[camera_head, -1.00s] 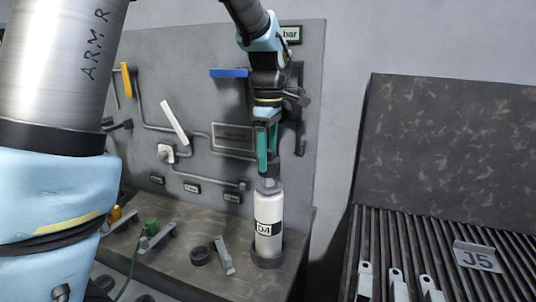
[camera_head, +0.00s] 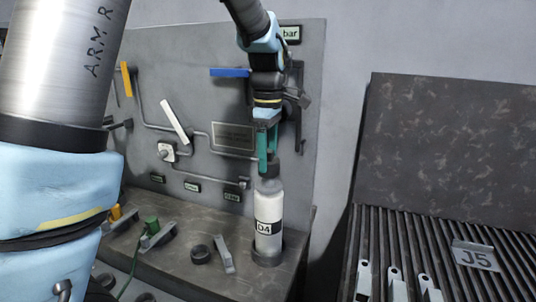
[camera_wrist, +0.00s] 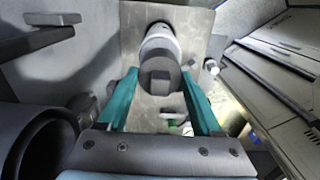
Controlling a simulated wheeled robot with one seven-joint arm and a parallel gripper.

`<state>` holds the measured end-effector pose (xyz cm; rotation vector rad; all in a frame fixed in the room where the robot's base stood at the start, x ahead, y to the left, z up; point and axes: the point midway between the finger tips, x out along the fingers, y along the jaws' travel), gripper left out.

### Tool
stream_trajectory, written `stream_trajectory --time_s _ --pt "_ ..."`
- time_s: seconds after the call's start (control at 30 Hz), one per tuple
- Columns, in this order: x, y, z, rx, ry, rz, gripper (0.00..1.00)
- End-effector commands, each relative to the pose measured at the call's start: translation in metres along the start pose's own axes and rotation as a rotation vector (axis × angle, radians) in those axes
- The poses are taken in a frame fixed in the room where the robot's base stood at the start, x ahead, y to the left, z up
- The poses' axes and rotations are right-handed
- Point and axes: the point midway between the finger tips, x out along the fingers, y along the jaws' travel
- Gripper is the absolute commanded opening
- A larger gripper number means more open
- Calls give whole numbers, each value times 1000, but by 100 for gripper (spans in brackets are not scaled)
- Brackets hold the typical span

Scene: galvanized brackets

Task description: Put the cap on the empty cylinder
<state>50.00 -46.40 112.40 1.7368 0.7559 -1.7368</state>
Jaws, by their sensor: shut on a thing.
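A panel with pipes, a blue handle (camera_head: 229,72), a yellow handle (camera_head: 127,80) and a white handle (camera_head: 174,122) stands close behind. A J5 plate (camera_head: 476,256) lies on slats at right.

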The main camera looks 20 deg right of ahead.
Motion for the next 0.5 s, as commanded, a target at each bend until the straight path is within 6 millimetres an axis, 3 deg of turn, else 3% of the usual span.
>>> stream_trajectory --time_s 0.27,0.3,0.5 --pt "0 0 0 0 0 0 12" --pt "0 0 0 0 0 0 70" --pt "0 0 0 0 0 0 92"
